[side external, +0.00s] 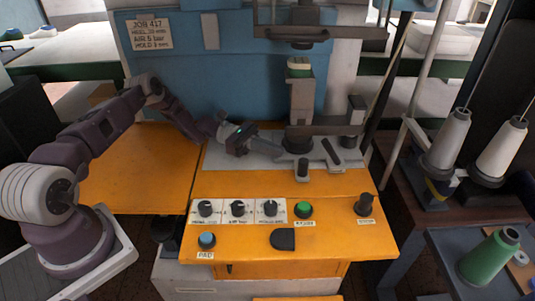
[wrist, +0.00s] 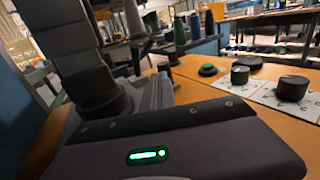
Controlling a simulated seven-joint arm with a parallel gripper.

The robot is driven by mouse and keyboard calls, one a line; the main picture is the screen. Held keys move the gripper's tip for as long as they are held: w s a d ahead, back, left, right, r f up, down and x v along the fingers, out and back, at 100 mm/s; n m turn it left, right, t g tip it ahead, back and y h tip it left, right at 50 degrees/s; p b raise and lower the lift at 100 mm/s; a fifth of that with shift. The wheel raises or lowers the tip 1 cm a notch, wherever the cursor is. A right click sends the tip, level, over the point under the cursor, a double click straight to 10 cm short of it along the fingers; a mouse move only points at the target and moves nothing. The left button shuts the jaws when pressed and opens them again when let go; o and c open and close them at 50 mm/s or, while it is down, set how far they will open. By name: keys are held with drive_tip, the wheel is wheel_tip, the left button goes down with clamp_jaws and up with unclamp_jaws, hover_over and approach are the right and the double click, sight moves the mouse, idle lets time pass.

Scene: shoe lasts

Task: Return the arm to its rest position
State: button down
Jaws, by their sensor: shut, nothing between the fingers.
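My gripper (side external: 274,150) shows in the side external view, reaching from the left over the grey metal plate of the orange machine table (side external: 140,175). It is shut and empty. Its tip is close to the base of the dark machine post (side external: 301,115); I cannot tell whether they touch. In the wrist view, the dark housing with a green light fills the bottom, and the fingertips cannot be made out.
Black knobs (side external: 238,208) and a green button (side external: 303,209) line the table front; they also show in the wrist view, the nearest knob (wrist: 292,88) at right. A blue panel (side external: 250,80) stands behind. Thread cones (side external: 447,140) stand at right. The left tabletop is bare.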

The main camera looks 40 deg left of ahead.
drive_tip(key=v, duration=0.8)
drive_tip(key=shift+s+a, duration=0.1)
drive_tip(key=shift+a, duration=0.3)
drive_tip(key=d+r+m+g+y, duration=0.1)
drive_tip(key=d+r+m, duration=0.1)
drive_tip(key=shift+d+r+m+g+y, duration=0.15)
drive_tip(key=shift+r+m+g+y, duration=0.15)
drive_tip(key=shift+r+g+y, duration=0.1)
drive_tip(key=s+d+r+m+g+y, duration=0.2)
drive_tip(key=s+d+r+m+y, duration=0.35)
drive_tip(key=r, duration=0.35)
drive_tip(key=s+d+r+m+g+y, duration=0.2)
drive_tip(key=s+d+r+m+y, duration=0.25)
drive_tip(key=s+d+r, duration=0.35)
drive_tip(key=s+a+r+m+t+y, duration=0.1)
drive_tip(key=s+r+m+t+y, duration=0.1)
drive_tip(key=s, duration=0.7)
drive_tip(key=s+a+r+m+t+y, duration=0.2)
drive_tip(key=s+m, duration=0.4)
drive_tip(key=s, duration=0.4)
drive_tip(key=t+y, duration=0.1)
drive_tip(key=t, duration=0.1)
drive_tip(key=shift+a+r+t+y, duration=0.2)
drive_tip(key=shift+r+t+y, duration=0.1)
drive_tip(key=shift+r+t, duration=0.1)
